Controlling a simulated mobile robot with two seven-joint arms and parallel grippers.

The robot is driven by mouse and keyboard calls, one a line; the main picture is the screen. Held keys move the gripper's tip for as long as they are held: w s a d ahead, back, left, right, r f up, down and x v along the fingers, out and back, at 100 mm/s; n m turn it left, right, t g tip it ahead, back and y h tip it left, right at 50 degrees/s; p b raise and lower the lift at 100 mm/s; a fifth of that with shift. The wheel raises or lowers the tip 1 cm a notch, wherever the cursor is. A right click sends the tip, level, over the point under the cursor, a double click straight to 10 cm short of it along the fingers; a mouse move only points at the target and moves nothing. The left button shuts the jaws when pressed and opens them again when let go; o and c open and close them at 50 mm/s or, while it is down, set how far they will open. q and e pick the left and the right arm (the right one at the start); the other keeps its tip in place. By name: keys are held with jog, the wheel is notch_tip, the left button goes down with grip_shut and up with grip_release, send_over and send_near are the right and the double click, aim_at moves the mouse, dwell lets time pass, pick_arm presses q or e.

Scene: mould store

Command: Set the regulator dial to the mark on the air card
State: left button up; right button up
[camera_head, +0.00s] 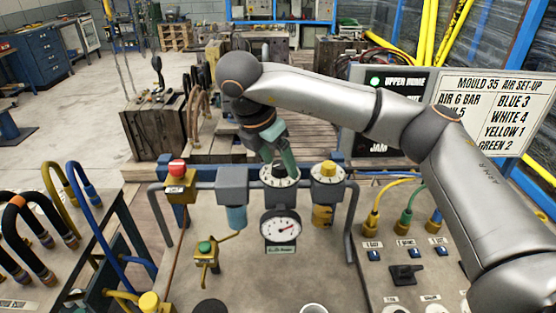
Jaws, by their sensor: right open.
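The regulator dial (280,180), a dark knob on a white marked ring, sits on the pipe manifold at the middle of the panel. My right gripper (284,164) comes down onto this dial from above, its green fingers open. They hide much of the knob, and I cannot tell whether they touch it. The air card (500,97) is a white board at the right, headed "MOULD 35 AIR SET-UP". My right arm covers part of its air line. The round pressure gauge (280,226) below the dial has a red needle pointing right and slightly up. My left gripper is not in view.
A yellow-topped dial (327,173) stands close right of the regulator dial. A red button (177,169) and a blue filter bowl (236,217) are to the left. A dark status board (400,80) stands behind my arm. Coloured hoses rise at both sides.

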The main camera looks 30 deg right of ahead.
jog(key=v, duration=1.2)
jog(key=shift+r+p, duration=0.25)
jog(key=shift+p, duration=0.15)
jog(key=shift+s, duration=0.15)
